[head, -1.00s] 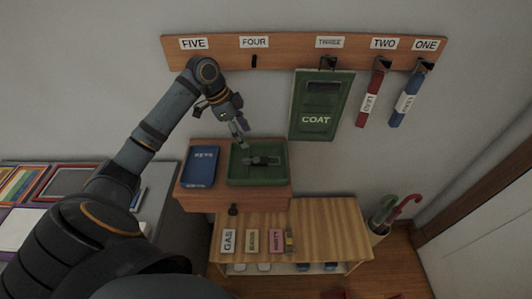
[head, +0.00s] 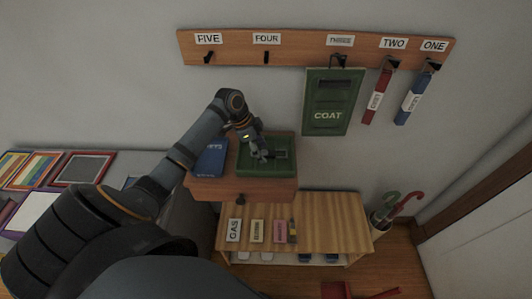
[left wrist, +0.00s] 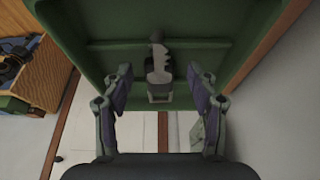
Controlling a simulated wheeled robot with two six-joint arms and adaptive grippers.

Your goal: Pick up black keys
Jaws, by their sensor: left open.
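The black keys (left wrist: 158,62) lie in the green tray (left wrist: 245,35). In the left wrist view they look like a dark grey key shape with a pale tag at the near end. In the head view the green tray (head: 266,172) sits on the small wooden drawer shelf, and my gripper partly hides the keys. My left gripper (head: 264,157) reaches down over the tray. Its two fingers are open, one on each side of the keys in the left wrist view, and hold nothing. I cannot tell whether the fingertips touch the tray. My right gripper is not in view.
A blue book-like item (head: 210,158) lies left of the tray on the shelf (head: 235,190). Above hangs a hook rail (head: 300,52) with a green COAT board (head: 327,100), a red tag (head: 377,97) and a blue tag (head: 411,97). A wooden bench (head: 335,222) with labelled cards stands below.

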